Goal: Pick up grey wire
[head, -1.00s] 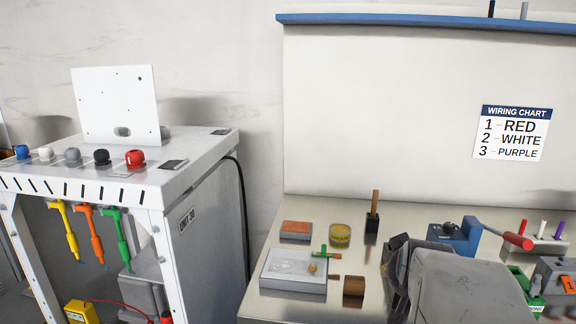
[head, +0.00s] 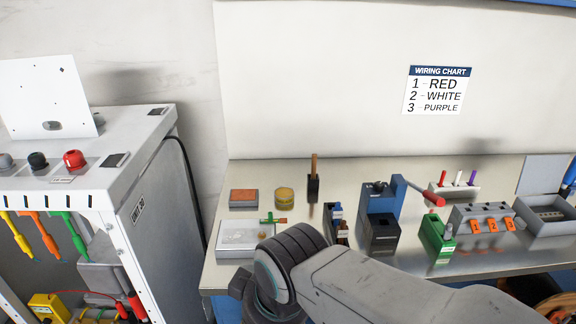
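No grey wire can be made out in the view now. Thin red, white and purple sticks stand upright in a pale block (head: 455,191) at the back of the bench; none of them is grey. A grey knob-like piece (head: 5,161) sits at the left edge, on the white cart. My arm reaches in from the lower right and its dark joint hides part of the bench front. My gripper's fingers do not show.
The metal bench (head: 350,172) holds a blue device (head: 380,210) with a red handle, a green box (head: 437,236), a grey block with orange tags (head: 482,222) and a grey tray (head: 548,214). The wiring chart (head: 438,91) reads red, white, purple. The white cart (head: 130,125) stands left.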

